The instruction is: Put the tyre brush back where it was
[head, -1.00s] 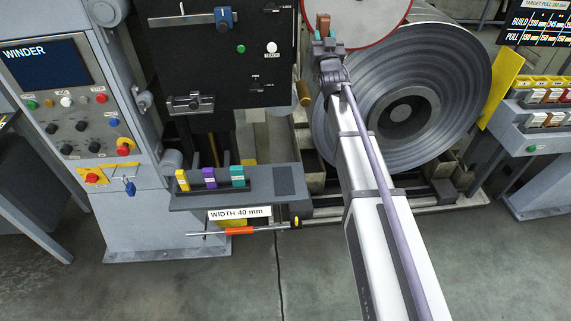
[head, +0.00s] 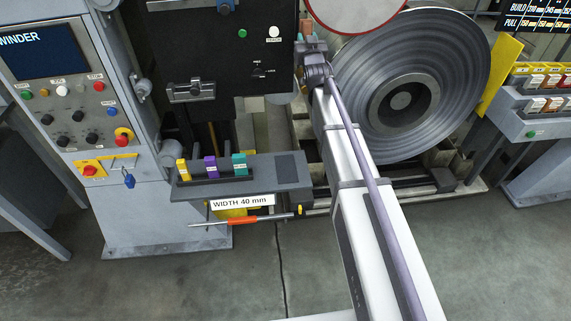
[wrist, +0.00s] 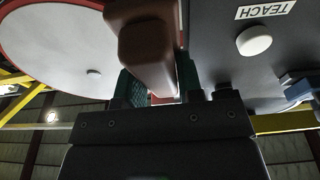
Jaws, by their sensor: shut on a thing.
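The tyre brush shows in the wrist view as a brown, block-like body (wrist: 147,55) between the green-lined fingers of my gripper (wrist: 155,85). My gripper is shut on it. In the head view my gripper (head: 308,46) is at the top middle, in front of the gap between the black machine panel and the large steel coil. The brush is hard to make out there. In the wrist view a white disc with a red rim is on the left, and the dark panel with a TEACH button is on the right, both close to the brush.
The black panel (head: 235,70) stands left of my gripper, and the steel coil (head: 440,60) right of it. The red-rimmed disc (head: 355,10) is just beside it. Below, a grey shelf (head: 240,187) carries yellow, purple and teal blocks. An orange-handled rod (head: 243,220) hangs under it.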

